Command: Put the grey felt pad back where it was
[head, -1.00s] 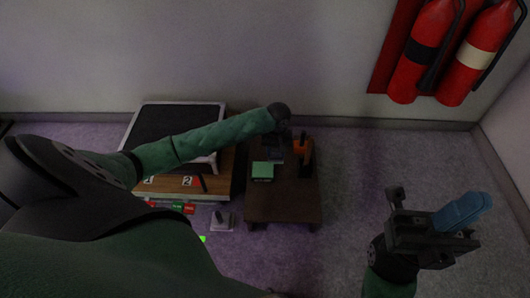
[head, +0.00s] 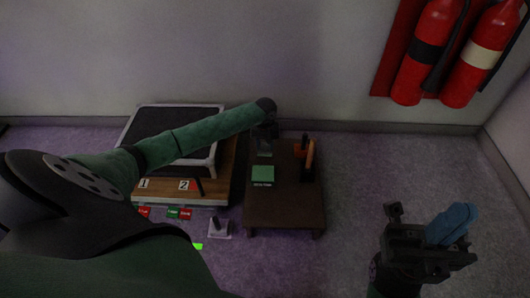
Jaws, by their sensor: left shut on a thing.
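My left gripper (head: 265,146) hangs over the far part of a low brown table. It is shut on a small grey thing beneath the wrist. The arm and hand hide most of it, so I cannot tell for sure that it is the grey felt pad. A green square block or pad (head: 263,174) with a dark labelled front edge lies on the table just nearer than the gripper. My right gripper (head: 422,240) is above the floor at the lower right, well away from the table. A blue piece (head: 452,224) sits at it; its jaw opening is unclear.
The brown table (head: 285,215) has a bare near half. An orange-and-dark upright item (head: 308,160) stands at its right. Left is a wooden board (head: 160,192) marked 1 and 2, with a black framed panel (head: 150,130). A small grey stand (head: 219,228) is on the floor.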

